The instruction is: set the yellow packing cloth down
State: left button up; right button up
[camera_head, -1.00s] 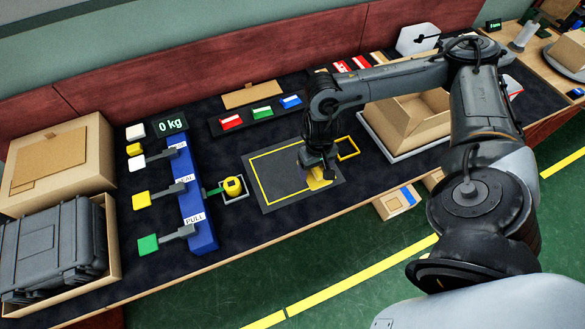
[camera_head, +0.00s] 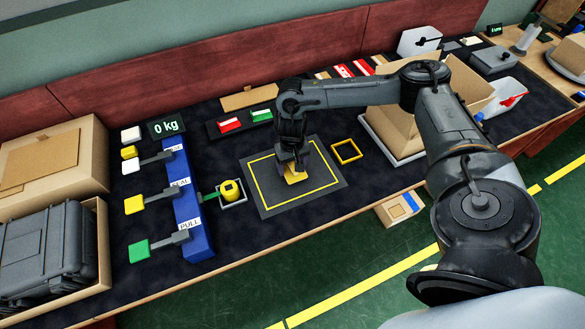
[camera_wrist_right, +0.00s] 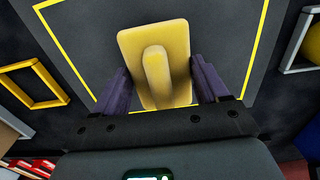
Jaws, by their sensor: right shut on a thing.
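The yellow packing cloth (camera_head: 295,177) is under my right gripper, over the dark mat with the yellow outline (camera_head: 265,199). In the right wrist view the cloth (camera_wrist_right: 155,42) is a yellow slab with a raised ridge, between the two fingers. My right gripper (camera_head: 292,165) is shut on it; it also shows in the right wrist view (camera_wrist_right: 160,88). The cloth lies within the outline as seen from above; I cannot tell whether it touches the mat. My left gripper is not in view.
A yellow square frame (camera_head: 346,152) lies right of the mat. A yellow round-topped piece (camera_head: 230,191) sits in a grey holder to the left, near the blue lever block (camera_head: 190,205). An open cardboard box (camera_head: 397,131) stands to the right, a black case (camera_head: 48,250) far left.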

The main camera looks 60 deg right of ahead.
jog(key=shift+f, duration=0.9)
jog(key=o, duration=0.9)
jog(key=shift+f, duration=0.1)
jog(key=shift+o, duration=0.2)
